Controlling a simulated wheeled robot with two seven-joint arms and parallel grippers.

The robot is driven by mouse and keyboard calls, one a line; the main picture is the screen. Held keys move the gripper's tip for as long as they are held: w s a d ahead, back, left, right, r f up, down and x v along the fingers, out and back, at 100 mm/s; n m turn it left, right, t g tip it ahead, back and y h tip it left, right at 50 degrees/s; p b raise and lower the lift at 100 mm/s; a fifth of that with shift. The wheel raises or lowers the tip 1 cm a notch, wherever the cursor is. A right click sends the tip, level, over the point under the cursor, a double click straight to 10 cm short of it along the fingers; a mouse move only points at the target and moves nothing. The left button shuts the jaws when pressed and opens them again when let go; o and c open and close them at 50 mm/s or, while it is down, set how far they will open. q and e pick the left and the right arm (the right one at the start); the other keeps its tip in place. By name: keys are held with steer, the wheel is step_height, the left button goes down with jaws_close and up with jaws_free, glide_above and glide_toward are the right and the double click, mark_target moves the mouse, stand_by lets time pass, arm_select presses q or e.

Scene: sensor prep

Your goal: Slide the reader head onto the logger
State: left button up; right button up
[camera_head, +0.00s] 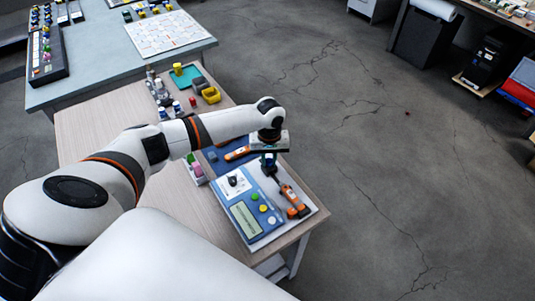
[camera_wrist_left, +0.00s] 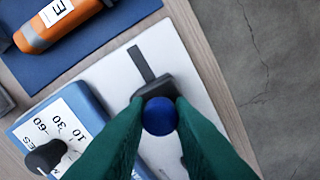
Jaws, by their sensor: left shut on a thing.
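My left gripper (camera_head: 268,172), with green fingers in the left wrist view (camera_wrist_left: 160,112), is shut on the blue ball knob of a dark grey block (camera_wrist_left: 155,70), which looks like the reader head. A flat dark strip sticks out from the block. The fingers hide part of it. The block is over the white board; its exact height is hard to tell. One orange device (camera_head: 238,153) lies on the blue mat; it also shows with a white label in the left wrist view (camera_wrist_left: 60,22). Another orange device (camera_head: 292,198) lies on the white board. I cannot tell which is the logger. My right gripper is not in view.
A blue unit (camera_head: 243,208) with a display, buttons and a black dial sits on the white board (camera_head: 309,210), left of the gripper. Small bottles, a teal tray (camera_head: 184,76) and yellow bins (camera_head: 210,95) stand farther back. Open floor lies beyond the table's right edge.

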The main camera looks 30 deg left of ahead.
arm_select(q)
steer(key=shift+s+d+p, duration=0.4)
steer(key=shift+d+p, duration=0.4)
steer(key=shift+d, duration=0.05)
steer(key=shift+s+d+p, duration=0.15)
steer(key=shift+d+p, duration=0.25)
steer(key=shift+d, duration=0.1)
steer(key=shift+s+d, duration=0.1)
steer(key=shift+d, duration=0.1)
steer(key=shift+s+d+p, duration=0.25)
steer(key=shift+d+p, duration=0.35)
steer(key=shift+p, duration=0.15)
steer(key=shift+s+d, duration=0.1)
steer(key=shift+d, duration=0.1)
steer(key=shift+s+d+p, duration=0.1)
steer(key=shift+d+p, duration=0.15)
steer(key=shift+p, duration=0.5)
